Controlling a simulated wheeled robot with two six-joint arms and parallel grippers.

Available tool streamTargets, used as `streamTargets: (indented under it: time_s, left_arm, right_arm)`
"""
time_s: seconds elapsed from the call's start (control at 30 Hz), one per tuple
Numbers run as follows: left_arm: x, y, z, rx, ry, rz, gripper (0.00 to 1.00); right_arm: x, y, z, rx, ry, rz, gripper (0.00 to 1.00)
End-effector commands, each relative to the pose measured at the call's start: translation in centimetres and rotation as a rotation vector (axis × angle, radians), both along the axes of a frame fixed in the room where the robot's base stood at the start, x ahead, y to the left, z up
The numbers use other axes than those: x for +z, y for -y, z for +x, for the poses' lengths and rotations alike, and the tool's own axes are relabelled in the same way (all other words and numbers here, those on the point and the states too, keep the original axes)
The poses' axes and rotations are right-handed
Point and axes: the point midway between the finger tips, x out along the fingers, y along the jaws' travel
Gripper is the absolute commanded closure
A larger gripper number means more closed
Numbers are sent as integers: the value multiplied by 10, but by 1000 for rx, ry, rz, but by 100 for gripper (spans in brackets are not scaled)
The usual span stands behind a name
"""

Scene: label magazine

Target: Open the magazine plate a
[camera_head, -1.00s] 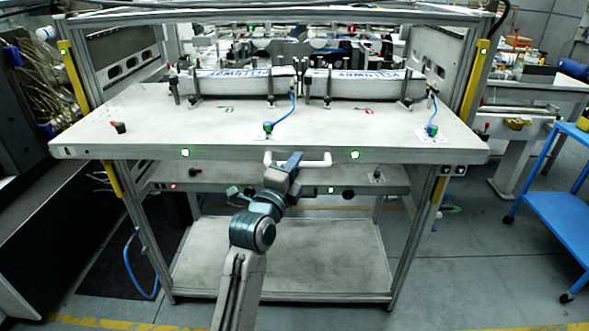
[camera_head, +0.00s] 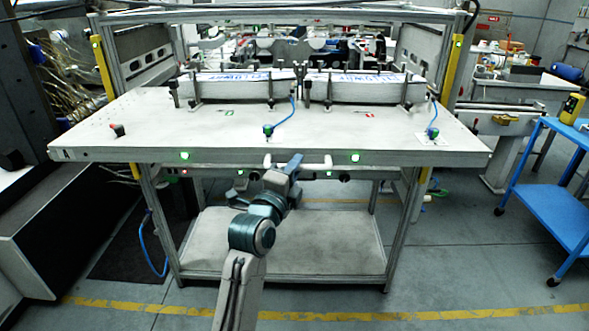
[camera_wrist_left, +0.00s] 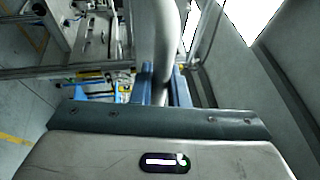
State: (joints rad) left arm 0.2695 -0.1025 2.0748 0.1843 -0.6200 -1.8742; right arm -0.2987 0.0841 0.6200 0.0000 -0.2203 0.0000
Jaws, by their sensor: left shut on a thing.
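Magazine plate A (camera_head: 200,135) is the wide pale top plate of the frame, with a letter A at the left end of its front edge. A white bar handle (camera_head: 325,160) sits at the middle of that edge. My left gripper (camera_head: 293,162) is at the handle, shut on it. In the left wrist view the handle (camera_wrist_left: 156,35) runs as a pale upright bar between the blue fingers (camera_wrist_left: 162,88). The exact contact is partly hidden by the gripper. My right gripper is not in view.
Two clamped white label stacks (camera_head: 235,86) (camera_head: 350,87) stand on the plate's rear part, with blue hoses beside them. A lower plate lies mostly hidden underneath, above a bottom shelf (camera_head: 325,245). A blue cart (camera_head: 560,185) stands at the right. The floor in front is clear.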

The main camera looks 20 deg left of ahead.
Motion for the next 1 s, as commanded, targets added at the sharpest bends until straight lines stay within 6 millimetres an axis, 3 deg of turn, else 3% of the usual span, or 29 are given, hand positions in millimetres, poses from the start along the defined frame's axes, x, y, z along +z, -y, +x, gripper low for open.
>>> streamTargets:
  time_s: [0.23, 0.27, 0.37, 0.73, 1.0]
  left_arm:
    - [0, 0, 0, 0, 1, -1, 100]
    - [0, 0, 0, 0, 1, -1, 84]
    - [0, 0, 0, 0, 1, -1, 64]
    - [-2, -1, -5, 0, 1, 0, 64]
    - [-13, -6, -52, 1, 2, 1, 64]
  right_arm:
    - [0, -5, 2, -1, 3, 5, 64]
    - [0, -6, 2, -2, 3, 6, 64]
    - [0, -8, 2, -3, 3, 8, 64]
    - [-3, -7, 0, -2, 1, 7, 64]
    - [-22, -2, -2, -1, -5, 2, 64]
